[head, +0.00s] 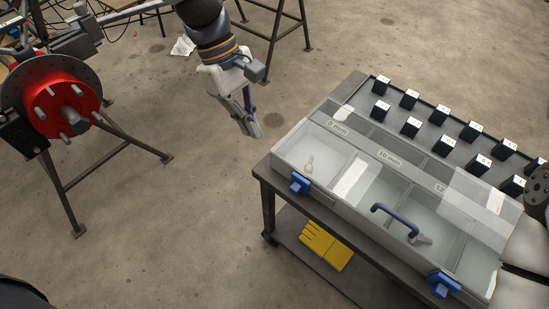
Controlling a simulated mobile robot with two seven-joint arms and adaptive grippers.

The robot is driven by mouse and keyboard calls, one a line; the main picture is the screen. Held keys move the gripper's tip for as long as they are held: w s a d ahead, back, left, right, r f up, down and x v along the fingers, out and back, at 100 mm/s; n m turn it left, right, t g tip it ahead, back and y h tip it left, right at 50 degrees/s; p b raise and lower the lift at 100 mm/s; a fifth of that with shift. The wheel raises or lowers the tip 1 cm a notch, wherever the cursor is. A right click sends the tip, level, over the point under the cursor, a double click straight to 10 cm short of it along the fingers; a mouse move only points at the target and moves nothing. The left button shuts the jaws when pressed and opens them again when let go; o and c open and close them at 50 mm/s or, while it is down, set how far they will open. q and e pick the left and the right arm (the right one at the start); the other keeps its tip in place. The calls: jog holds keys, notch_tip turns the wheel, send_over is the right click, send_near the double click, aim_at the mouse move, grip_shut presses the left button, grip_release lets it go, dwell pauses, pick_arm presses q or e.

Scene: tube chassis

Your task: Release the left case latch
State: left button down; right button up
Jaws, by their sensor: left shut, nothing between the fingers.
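The clear-lidded grey case (335,204) lies on the cart top at the right. Its left latch (299,183) is blue and sits on the front wall near the left corner. A second blue latch (444,285) is at the right end of that wall, with a blue handle (394,217) between them. The lid looks down. My left gripper (251,131) is shut and empty, pointing down in the air left of the case, apart from the latch. My right arm (520,245) shows at the right edge over the case's right end; its fingers are not in view.
A black rack (448,122) with several numbered black blocks stands behind the case. Yellow gloves (326,245) lie on the cart's lower shelf. A red brake hub (61,103) on a stand is at the left. The floor between is clear.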

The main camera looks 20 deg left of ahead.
aim_at(296, 184)
pick_arm(q)
jog(key=b+x, duration=0.1)
jog(key=x, duration=0.9)
jog(key=shift+s+f, duration=0.1)
jog(key=shift+f, duration=0.05)
jog(key=shift+s+d+r, duration=0.15)
jog(key=shift+s+d, duration=0.05)
jog(key=shift+d, duration=0.4)
jog(key=shift+s+d+r, duration=0.1)
jog(key=shift+s+d, duration=0.05)
jog(key=shift+d, duration=0.45)
jog(key=shift+s+d, duration=0.2)
jog(key=shift+d, duration=0.3)
pick_arm(e)
jog(key=shift+s+f, duration=0.3)
jog(key=shift+f, duration=0.1)
pick_arm(q)
jog(key=d, duration=0.2)
jog(key=s+d+p, duration=0.1)
jog(key=d, duration=0.1)
jog(key=shift+s, duration=0.15)
jog(key=shift+a, duration=0.1)
pick_arm(e)
jog(key=shift+w+r, duration=0.45)
jog(key=shift+r, duration=0.1)
